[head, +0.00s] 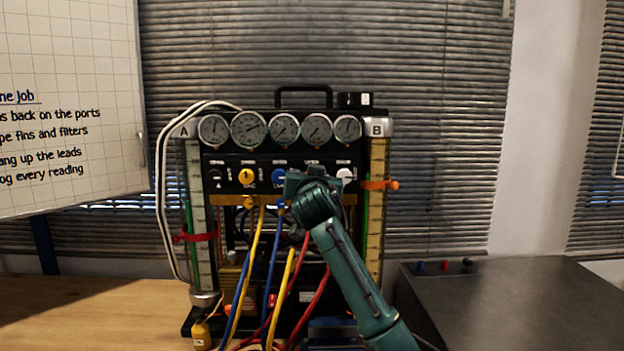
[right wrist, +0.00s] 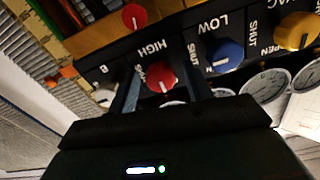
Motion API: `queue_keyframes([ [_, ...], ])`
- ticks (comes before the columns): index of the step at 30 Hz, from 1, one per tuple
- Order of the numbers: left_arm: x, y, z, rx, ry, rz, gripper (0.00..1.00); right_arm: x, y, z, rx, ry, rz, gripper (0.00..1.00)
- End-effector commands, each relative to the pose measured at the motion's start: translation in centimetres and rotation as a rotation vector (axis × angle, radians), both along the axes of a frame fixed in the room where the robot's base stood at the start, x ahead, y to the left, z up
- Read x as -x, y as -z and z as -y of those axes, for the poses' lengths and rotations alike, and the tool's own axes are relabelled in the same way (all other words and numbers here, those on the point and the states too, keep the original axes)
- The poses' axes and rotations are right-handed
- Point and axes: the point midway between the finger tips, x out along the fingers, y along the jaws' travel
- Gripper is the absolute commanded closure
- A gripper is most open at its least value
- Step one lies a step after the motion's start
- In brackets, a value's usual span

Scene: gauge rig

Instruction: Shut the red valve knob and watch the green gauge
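The red valve knob (right wrist: 162,77) has a white pointer line and shows in the right wrist view by the HIGH and SHUT labels. My right gripper (right wrist: 161,83) is open, one finger on each side of this knob, with a gap visible beside it. In the head view my right gripper (head: 303,182) hides the red knob. Several round white-faced gauges (head: 285,128) line the top of the rig. None looks clearly green; dial markings are too small to read. My left gripper is not in view.
Nearby are the blue knob (head: 279,176), yellow knob (head: 247,176) and white knob (head: 345,174). Coloured hoses (head: 252,270) hang in front. A dark bench surface (head: 530,305) at right is mostly clear.

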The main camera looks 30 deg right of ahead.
Motion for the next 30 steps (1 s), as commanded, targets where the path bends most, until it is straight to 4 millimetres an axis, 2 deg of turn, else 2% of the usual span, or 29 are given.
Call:
queue_keyframes([
  [2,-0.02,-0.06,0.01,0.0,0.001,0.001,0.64,0.02,0.01,-0.01,0.0,0.0,0.0,0.57],
  [15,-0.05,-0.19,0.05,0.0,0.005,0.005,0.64,0.03,0.05,-0.01,-0.001,0.001,-0.001,0.92],
  [23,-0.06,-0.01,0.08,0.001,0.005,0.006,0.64,0.0,0.15,-0.06,-0.026,0.0,0.013,0.92],
  [30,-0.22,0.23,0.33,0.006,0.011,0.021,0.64,-0.06,0.34,-0.15,-0.132,-0.002,0.075,0.92],
])
